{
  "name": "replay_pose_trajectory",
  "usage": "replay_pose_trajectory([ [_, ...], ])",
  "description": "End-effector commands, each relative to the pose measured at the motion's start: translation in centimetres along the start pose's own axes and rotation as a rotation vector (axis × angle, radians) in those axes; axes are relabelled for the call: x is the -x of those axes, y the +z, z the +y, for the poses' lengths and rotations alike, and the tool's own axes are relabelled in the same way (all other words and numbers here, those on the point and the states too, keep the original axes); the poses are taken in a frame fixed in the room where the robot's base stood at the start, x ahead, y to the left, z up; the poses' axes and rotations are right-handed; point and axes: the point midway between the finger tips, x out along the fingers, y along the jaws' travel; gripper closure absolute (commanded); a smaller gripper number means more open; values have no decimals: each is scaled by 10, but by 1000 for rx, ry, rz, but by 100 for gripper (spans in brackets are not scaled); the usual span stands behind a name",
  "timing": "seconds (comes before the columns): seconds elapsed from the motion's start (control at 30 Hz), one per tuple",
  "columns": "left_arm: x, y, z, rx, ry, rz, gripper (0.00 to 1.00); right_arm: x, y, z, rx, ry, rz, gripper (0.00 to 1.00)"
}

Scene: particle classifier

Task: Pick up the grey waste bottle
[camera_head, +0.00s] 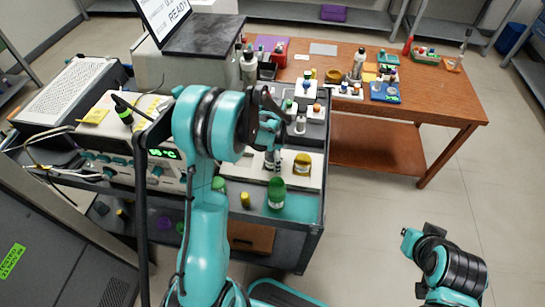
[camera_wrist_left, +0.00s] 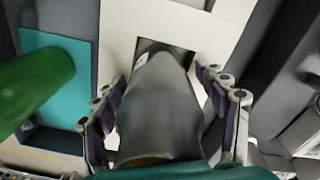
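The grey waste bottle (camera_wrist_left: 160,110) fills the middle of the left wrist view, between the two fingers of my left gripper (camera_wrist_left: 163,108). The fingers stand on either side of it with what look like narrow gaps, so the gripper appears open around it. In the head view my left gripper (camera_head: 271,150) points down over the cart's upper right side, and its fingers and arm mostly hide the bottle. My right arm (camera_head: 450,268) shows at the lower right of the head view, over the floor. Its gripper fingers do not show.
A green bottle (camera_head: 277,193) stands close by, also at the left of the wrist view (camera_wrist_left: 35,88). A white block with small bottles (camera_head: 300,125) is behind. A wooden table (camera_head: 440,95) stands beyond the cart.

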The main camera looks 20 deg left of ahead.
Motion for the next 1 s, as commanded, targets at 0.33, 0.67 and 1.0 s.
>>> replay_pose_trajectory([
  [0.33, 0, 0, 0, 0, 0, 0, 83, 0, 0, 0, 0, 0, 0, 100],
  [0.67, 13, 0, 0, 0, 0, 0, 83, 4, -3, 0, 0, 0, 0, 100],
  [1.0, 64, -22, 28, -6, 0, 0, 83, 21, -15, 0, 0, 0, 0, 100],
])
